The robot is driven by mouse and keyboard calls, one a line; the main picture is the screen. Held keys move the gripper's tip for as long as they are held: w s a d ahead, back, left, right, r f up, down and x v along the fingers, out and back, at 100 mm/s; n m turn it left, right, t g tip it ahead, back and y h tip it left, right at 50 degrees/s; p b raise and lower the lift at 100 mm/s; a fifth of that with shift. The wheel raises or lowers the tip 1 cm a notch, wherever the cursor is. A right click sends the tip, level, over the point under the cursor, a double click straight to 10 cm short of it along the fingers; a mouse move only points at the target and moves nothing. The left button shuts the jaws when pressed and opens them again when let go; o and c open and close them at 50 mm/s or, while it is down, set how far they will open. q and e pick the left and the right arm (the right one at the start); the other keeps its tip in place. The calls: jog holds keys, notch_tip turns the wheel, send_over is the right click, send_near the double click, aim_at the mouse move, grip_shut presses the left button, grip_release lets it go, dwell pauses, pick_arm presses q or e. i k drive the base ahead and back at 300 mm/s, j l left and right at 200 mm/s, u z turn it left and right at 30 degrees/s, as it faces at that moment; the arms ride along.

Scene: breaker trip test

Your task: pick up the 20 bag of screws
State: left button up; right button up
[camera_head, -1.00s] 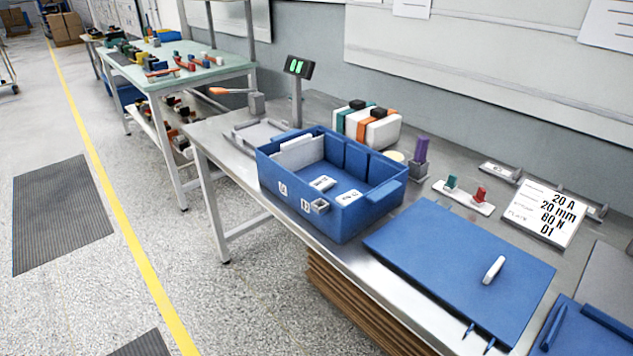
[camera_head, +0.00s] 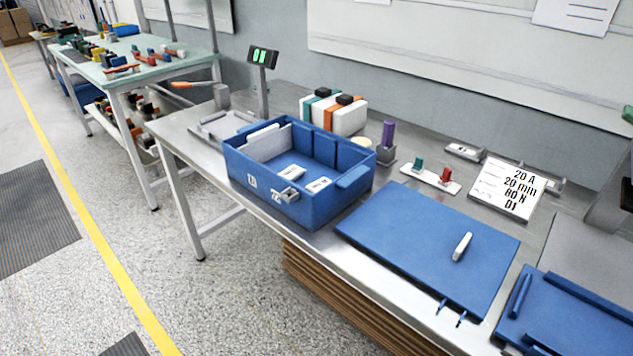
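An open blue bin (camera_head: 270,196) stands on the metal bench, left of the middle. Two small white packets with dark print, a left one (camera_head: 291,172) and a right one (camera_head: 318,185), lie on its floor. They may be bags of screws, but their print is too small to read. A white card (camera_head: 507,190) at the right reads 20 A, 20 mm, 80 N and 01. Neither of my grippers is in view.
A blue board (camera_head: 430,245) with a white handle lies right of the bin, and another blue fixture (camera_head: 570,315) is at the lower right. Behind the bin stand white cases (camera_head: 335,113), a purple-handled tool (camera_head: 387,140) and a display on a post (camera_head: 263,58).

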aim_at(293, 173)
jog(key=k, duration=0.15)
jog(key=k+j, duration=0.1)
jog(key=j, duration=0.25)
jog(key=i+j, duration=0.2)
jog(key=i+j+z, duration=0.15)
jog(key=j, duration=0.3)
jog(key=i+j, duration=0.25)
jog(key=i+j+z, duration=0.1)
jog(key=j, duration=0.3)
jog(key=i+j+z, duration=0.1)
jog(key=i+j, duration=0.15)
jog(key=j, duration=0.15)
